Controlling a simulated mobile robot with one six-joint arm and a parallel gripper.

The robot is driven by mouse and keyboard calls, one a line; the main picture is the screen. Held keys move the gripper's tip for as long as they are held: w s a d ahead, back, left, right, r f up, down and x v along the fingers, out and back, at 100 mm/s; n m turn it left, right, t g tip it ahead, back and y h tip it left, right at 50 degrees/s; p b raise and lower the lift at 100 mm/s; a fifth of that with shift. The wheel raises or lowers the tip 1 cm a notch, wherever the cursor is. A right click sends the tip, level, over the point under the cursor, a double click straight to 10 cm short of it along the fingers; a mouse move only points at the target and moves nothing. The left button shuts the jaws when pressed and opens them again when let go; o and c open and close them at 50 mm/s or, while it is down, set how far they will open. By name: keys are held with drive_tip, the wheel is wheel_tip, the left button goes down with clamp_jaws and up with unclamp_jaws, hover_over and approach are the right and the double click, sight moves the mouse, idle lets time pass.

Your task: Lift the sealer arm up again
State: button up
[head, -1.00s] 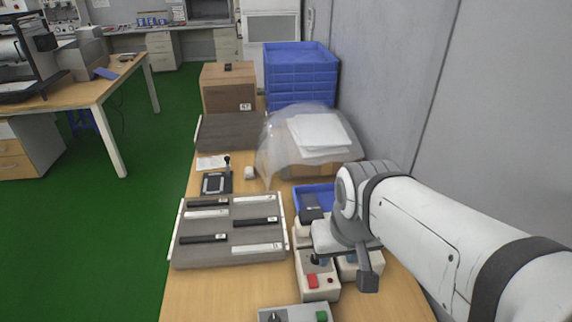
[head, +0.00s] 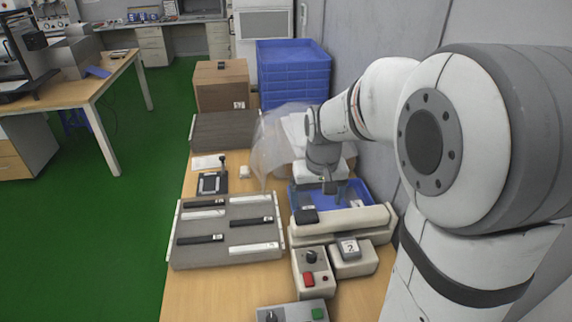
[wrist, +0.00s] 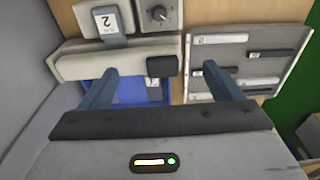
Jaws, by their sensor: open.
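The sealer (head: 345,236) is a long off-white machine on the wooden table. Its arm (head: 350,222) lies lowered along the base, with a black handle (head: 305,216) at its left end. In the wrist view, the sealer arm (wrist: 110,58) runs across the upper left, and the black handle (wrist: 160,66) appears between the fingertips. My gripper (head: 330,187) points down above the blue tray behind the sealer. In the wrist view, my gripper (wrist: 160,72) has its fingers wide apart with nothing held. I cannot tell its exact height above the handle.
The blue tray (head: 352,190) sits behind the sealer. A control box with a red button (head: 308,279) and a block labelled 2 (head: 349,247) stand in front. A grey rack of strips (head: 228,229) lies left. A clear plastic bag (head: 268,145) and wall are close behind.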

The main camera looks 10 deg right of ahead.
drive_tip(key=g+p, duration=0.1)
hover_over(307, 214)
wheel_tip(307, 214, down, 6)
drive_tip(key=shift+s+r, duration=0.15)
drive_tip(key=shift+r, duration=0.05)
drive_tip(key=shift+f, duration=0.35)
wheel_tip(307, 214, down, 8)
drive_tip(key=shift+r+p, duration=0.25)
drive_tip(key=shift+p, duration=0.55)
drive_tip(key=shift+c, duration=0.4)
drive_tip(key=c, duration=1.3)
drive_tip(key=d+r+y, duration=0.5)
drive_tip(key=r, duration=0.5)
drive_tip(key=shift+w+d+r, duration=0.2)
drive_tip(key=shift+r, duration=0.1)
